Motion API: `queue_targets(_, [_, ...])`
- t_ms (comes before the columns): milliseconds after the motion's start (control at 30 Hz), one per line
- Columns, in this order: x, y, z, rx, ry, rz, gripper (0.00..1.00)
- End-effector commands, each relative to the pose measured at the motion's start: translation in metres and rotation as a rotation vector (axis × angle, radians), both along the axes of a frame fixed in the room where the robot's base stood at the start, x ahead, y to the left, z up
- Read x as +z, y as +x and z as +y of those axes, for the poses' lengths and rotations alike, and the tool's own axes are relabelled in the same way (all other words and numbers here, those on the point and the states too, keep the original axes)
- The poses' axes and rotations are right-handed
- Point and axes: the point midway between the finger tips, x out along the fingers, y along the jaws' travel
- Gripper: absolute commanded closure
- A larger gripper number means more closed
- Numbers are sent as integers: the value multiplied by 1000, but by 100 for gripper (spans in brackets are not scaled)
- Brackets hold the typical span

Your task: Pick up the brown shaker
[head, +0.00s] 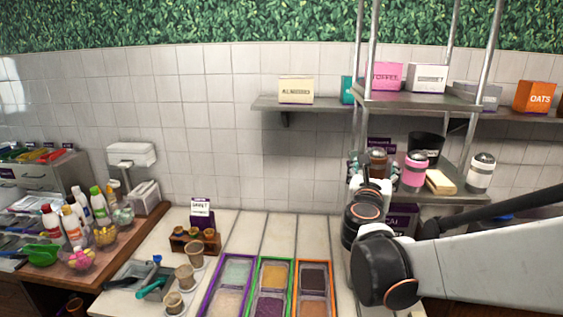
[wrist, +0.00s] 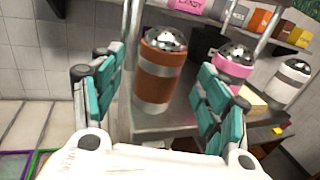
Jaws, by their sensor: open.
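The brown shaker (wrist: 157,78) has a shiny domed metal top and a pale band around its middle. It stands upright on the metal shelf (wrist: 148,122) in the wrist view. In the head view the brown shaker (head: 377,160) shows just above my gripper, partly covered by it. My gripper (wrist: 158,105) is open, with teal finger pads on the left and right of the brown shaker in the wrist view. Nothing is held. I cannot tell whether either finger touches the shaker.
A pink shaker (head: 414,169) and a white shaker (head: 481,172) stand to the right on the same shelf, near a black container (head: 425,146). A metal post rises close to the left finger. Boxes fill the shelf above. Topping trays (head: 272,286) lie on the counter below.

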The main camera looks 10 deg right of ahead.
Motion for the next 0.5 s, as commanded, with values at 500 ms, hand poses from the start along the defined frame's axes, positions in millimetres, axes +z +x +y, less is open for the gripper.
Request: queue_targets(500, [2,42,-28,0,1,-1,32])
